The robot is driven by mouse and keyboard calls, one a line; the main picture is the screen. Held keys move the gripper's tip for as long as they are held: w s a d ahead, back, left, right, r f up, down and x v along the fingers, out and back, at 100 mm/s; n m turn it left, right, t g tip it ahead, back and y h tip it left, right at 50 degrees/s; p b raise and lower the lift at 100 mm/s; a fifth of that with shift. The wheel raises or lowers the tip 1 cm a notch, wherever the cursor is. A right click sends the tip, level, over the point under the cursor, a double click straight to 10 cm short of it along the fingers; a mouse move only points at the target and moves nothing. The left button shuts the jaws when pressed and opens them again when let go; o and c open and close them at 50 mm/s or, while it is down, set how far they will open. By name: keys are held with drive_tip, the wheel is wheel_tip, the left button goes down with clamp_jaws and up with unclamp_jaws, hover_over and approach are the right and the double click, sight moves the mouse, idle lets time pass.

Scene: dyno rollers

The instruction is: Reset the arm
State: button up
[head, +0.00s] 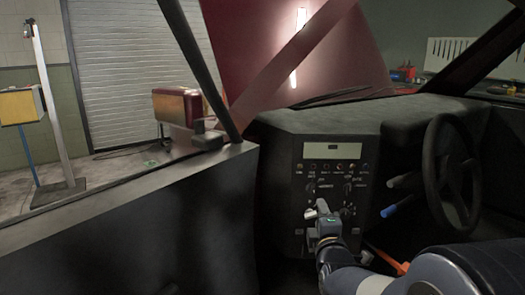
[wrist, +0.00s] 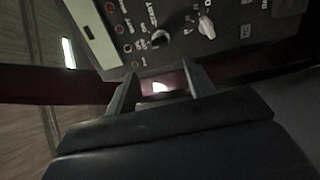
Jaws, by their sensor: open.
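My gripper (head: 317,212) is inside a vehicle cabin, in front of the lower part of a dark control panel (head: 299,180). In the wrist view my gripper (wrist: 160,88) shows two fingers standing apart, with nothing seen held between them. The panel (wrist: 178,50) fills the upper part of the wrist view, with knobs and buttons just past the fingertips. My arm (head: 345,275) comes in from the lower right in the head view. Whether a fingertip touches the panel I cannot tell.
A black steering wheel (head: 452,172) and a blue-tipped lever (head: 397,208) are right of the panel. The open door (head: 130,235) fills the lower left, with a dark window post (head: 200,65) above it. An orange-red part (head: 385,260) lies beside my arm.

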sight(314, 194)
drive_tip(key=w, duration=1)
drive_tip(key=shift+w+d, duration=0.15)
drive_tip(key=shift+w, duration=0.25)
drive_tip(key=shift+s+r+m+p, duration=0.15)
drive_tip(key=shift+m+p, duration=0.25)
drive_tip(key=shift+m, duration=0.5)
drive_tip(key=shift+m+p, duration=0.8)
drive_tip(key=shift+m, duration=0.3)
drive_tip(key=m+p, duration=0.5)
drive_tip(key=s+b, duration=0.1)
drive_tip(key=s, duration=0.9)
drive_tip(key=shift+s+f, duration=0.25)
drive_tip(key=shift+s, duration=0.05)
